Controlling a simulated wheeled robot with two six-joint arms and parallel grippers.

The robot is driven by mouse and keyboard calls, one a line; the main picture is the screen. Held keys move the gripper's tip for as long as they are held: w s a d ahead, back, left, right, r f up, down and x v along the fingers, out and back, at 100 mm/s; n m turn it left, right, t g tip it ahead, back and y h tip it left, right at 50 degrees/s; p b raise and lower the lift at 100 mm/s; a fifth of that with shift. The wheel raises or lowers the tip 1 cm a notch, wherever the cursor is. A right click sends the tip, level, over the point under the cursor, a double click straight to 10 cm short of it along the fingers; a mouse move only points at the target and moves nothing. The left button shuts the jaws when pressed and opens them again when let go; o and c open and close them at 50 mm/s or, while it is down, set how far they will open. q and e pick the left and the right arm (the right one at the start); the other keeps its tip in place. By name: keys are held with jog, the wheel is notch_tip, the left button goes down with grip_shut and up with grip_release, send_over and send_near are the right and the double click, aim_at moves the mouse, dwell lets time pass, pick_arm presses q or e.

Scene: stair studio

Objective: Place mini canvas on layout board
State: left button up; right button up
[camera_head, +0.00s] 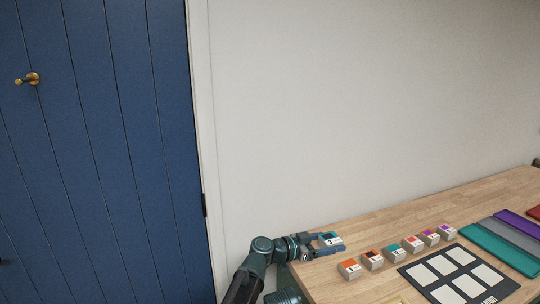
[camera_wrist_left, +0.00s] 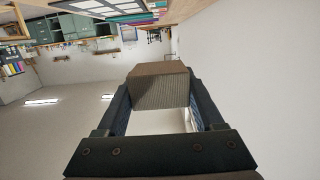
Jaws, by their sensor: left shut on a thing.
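My left gripper (camera_head: 328,246) is shut on a small block-like mini canvas (camera_head: 330,238) with a teal and dark face, held at the table's left end. In the left wrist view the mini canvas (camera_wrist_left: 158,88) is a brownish-grey block between the fingers. The layout board (camera_head: 507,288) is dark with several white rectangles and lies on the table, right of the gripper and apart from it. The visible white rectangles look empty. My right gripper is in neither view.
Several similar small blocks, among them an orange one (camera_head: 350,268) and a teal one (camera_head: 395,252), stand in a row between gripper and board. Teal (camera_head: 497,249), grey and purple strips lie beyond the board. The wooden table (camera_head: 400,223) is clear along the wall.

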pick_arm(q)
notch_tip(320, 180, up, 6)
jog(key=p, duration=0.4)
send_over(325, 282)
jog(key=shift+s, duration=0.1)
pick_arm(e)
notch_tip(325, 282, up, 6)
pick_arm(q)
notch_tip(325, 282, down, 11)
jog(key=b, duration=1)
jog(key=shift+b, duration=0.3)
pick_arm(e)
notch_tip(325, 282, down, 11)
pick_arm(q)
notch_tip(325, 282, down, 10)
jog(key=b, duration=0.9)
jog(key=shift+r+b, duration=0.25)
jog(key=shift+b, duration=0.05)
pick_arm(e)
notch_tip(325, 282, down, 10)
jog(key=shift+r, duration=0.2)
pick_arm(q)
jog(key=shift+f, duration=0.2)
jog(key=o, duration=1.3)
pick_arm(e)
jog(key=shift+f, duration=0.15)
pick_arm(q)
jog(key=shift+o, duration=0.2)
